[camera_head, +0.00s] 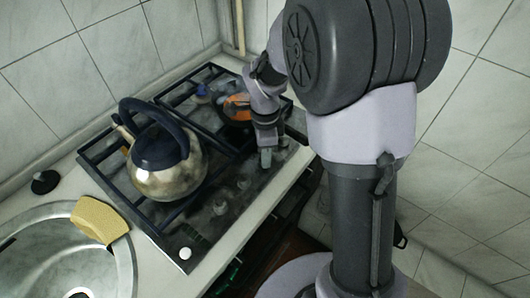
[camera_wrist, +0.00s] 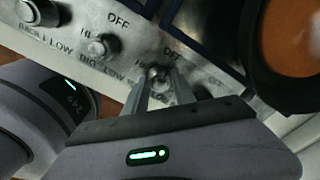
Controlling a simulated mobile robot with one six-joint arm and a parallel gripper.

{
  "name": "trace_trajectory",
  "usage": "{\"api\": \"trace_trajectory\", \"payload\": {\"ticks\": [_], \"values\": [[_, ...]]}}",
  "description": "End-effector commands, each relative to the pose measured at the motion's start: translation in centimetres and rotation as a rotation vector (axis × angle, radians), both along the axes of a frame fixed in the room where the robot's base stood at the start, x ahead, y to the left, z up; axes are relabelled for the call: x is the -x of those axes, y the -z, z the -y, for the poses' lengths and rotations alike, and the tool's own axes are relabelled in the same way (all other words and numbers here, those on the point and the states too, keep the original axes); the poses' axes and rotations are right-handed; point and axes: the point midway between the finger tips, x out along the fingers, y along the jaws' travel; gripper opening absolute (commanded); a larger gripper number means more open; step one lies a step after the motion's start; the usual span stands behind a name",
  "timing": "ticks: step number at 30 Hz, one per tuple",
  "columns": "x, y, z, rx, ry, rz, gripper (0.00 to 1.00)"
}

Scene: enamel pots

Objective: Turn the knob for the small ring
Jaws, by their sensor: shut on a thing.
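My gripper (camera_wrist: 158,88) is shut on a small metal knob (camera_wrist: 159,74) on the hob's front control panel (camera_wrist: 138,45). The fingers reach down on both sides of the knob, and the label below it is mostly hidden. In the head view, my gripper (camera_head: 265,158) is low at the panel, toward its right end. Two other knobs show to the left in the wrist view: one (camera_wrist: 103,46) by the marking "BIG" and one (camera_wrist: 40,12) by "BACK". The small ring itself cannot be made out clearly.
A steel kettle (camera_head: 166,172) with a dark handle stands on the hob's left side. A dark pan with orange contents (camera_head: 237,107) is at the back right, close to my arm. A yellow sponge (camera_head: 98,218) lies at the rim of the sink (camera_head: 60,262).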

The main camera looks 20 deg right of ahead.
Motion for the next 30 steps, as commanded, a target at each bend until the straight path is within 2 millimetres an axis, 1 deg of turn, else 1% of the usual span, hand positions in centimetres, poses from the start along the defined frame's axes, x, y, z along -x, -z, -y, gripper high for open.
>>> {"api": "trace_trajectory", "payload": {"ticks": [5,6,9,17,20,23,27,30], "values": [[0.0,0.0,0.0,-0.001,0.001,0.0,0.0],[0.0,0.0,0.0,0.0,0.001,0.0,0.37],[0.0,0.0,0.0,0.0,0.0,0.0,0.54],[0.0,0.0,0.0,0.0,-0.001,0.0,0.54],[0.0,-1.0,0.0,0.0,-0.001,0.001,0.54],[-0.1,-3.7,0.0,0.0,-0.001,0.004,0.54],[-0.1,-8.7,0.0,0.0,-0.001,0.004,0.54],[-0.1,-12.0,0.0,0.0,0.0,0.004,0.54]]}}
